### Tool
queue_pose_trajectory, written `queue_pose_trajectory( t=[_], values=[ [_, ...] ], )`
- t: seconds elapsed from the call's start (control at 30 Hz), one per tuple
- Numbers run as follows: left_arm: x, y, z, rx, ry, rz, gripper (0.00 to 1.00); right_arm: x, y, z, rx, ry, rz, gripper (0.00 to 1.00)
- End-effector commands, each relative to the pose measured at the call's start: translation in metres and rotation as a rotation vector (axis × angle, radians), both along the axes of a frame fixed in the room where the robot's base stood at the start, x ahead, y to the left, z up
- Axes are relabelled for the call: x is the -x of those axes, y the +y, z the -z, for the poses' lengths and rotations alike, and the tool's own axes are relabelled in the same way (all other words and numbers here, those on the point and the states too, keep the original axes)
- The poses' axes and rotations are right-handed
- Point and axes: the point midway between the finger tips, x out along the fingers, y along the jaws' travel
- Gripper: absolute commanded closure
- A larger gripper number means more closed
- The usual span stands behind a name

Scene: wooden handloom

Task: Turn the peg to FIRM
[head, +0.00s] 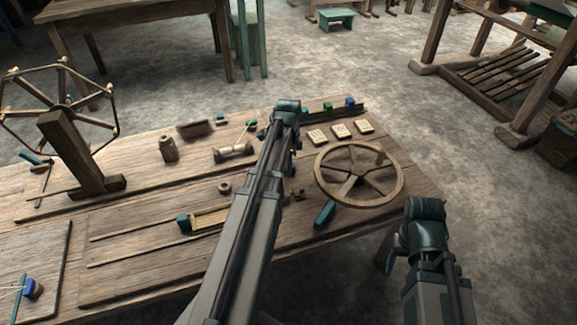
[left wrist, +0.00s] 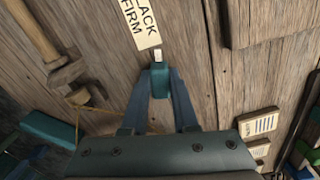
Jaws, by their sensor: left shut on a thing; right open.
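In the left wrist view a teal peg (left wrist: 159,79) with a white mark at its tip stands between the fingers of my left gripper (left wrist: 161,88), which is shut on it. A cream label (left wrist: 133,20) lies just beyond the peg; its visible letters read "LACK" and "FIRM", and its upper part is cut off. The white mark points towards the label's near end. In the head view my left arm hides the peg and the label. My right gripper (head: 392,252) is open, away from the peg at the table's right side, its fingers mostly hidden.
A spoked wooden wheel (head: 399,188) lies on the table right of my left arm, with a teal block (head: 325,214) near it. Several pale cards (head: 317,136) lie behind it. A wooden mallet-like piece (left wrist: 62,70) is left of the peg. A reel (head: 70,150) stands at far left.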

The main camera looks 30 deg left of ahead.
Motion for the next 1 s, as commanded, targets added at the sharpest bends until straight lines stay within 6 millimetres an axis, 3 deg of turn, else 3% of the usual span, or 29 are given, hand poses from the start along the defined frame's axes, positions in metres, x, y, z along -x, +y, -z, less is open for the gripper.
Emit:
queue_pose_trajectory(
  t=[0.6,1.0],
  values=[
    [0.0006,-0.0008,0.0001,0.000,0.000,-0.451,1.00,0.0000,0.0000,0.0001,0.000,0.000,0.000,0.38],
    [0.0008,-0.0011,0.0001,0.000,0.000,-0.581,1.00,0.0000,0.0000,0.0001,0.000,0.000,0.000,0.38]
  ],
)
